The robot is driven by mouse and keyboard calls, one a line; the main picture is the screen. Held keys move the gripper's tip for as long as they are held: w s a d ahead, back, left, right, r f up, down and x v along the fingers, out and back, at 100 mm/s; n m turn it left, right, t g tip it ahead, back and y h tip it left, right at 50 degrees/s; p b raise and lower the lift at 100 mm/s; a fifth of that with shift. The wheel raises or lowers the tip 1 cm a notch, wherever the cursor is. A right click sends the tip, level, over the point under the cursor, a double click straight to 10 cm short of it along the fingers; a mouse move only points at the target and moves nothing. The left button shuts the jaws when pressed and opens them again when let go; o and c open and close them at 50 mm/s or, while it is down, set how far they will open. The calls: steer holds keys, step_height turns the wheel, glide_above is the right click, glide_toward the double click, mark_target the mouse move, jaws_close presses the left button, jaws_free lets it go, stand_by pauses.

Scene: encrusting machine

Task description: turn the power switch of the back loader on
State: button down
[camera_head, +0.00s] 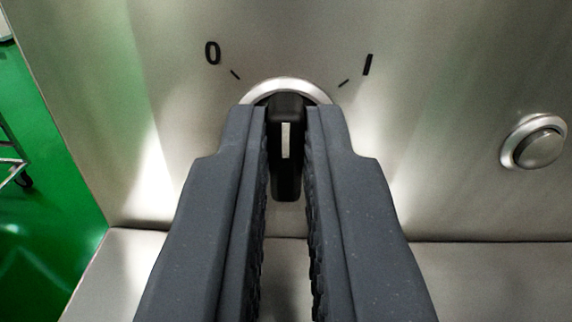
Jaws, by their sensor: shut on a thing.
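The power switch (286,185) is a black rotary knob with a white line on its handle. It sits in a silver ring on a brushed metal panel. A "0" with a tick is at the ring's upper left, and an "I" with a tick is at its upper right. The handle stands about upright in the picture, and its line points at neither tick. My gripper (286,120) is shut on the handle, one dark grey finger on each side. The fingers hide the ring's lower sides.
A round silver push button (534,142) is on the panel to the right. A metal ledge (450,280) runs below the panel. Green floor (50,170) shows past the panel's left edge, with part of a wheeled metal frame (14,160) on it.

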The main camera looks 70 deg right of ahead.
steer(key=m, duration=0.1)
steer(key=m+b, duration=0.1)
steer(key=m, duration=0.1)
steer(key=m+b, duration=0.1)
steer(key=shift+s+d+m, duration=0.25)
steer(key=shift+d+m, duration=0.05)
steer(key=shift+m, duration=0.1)
steer(key=shift+s+f+m+b, duration=0.1)
steer(key=shift+m+b, duration=0.8)
steer(key=shift+m, duration=0.4)
steer(key=shift+s+f+m+b, duration=0.1)
steer(key=shift+m+b, duration=0.75)
steer(key=shift+m, duration=0.45)
steer(key=shift+d, duration=0.1)
steer(key=c, duration=1.5)
jaws_free()
steer(key=shift+w, duration=0.15)
steer(key=shift+a, duration=0.2)
steer(key=shift+v, duration=6.8)
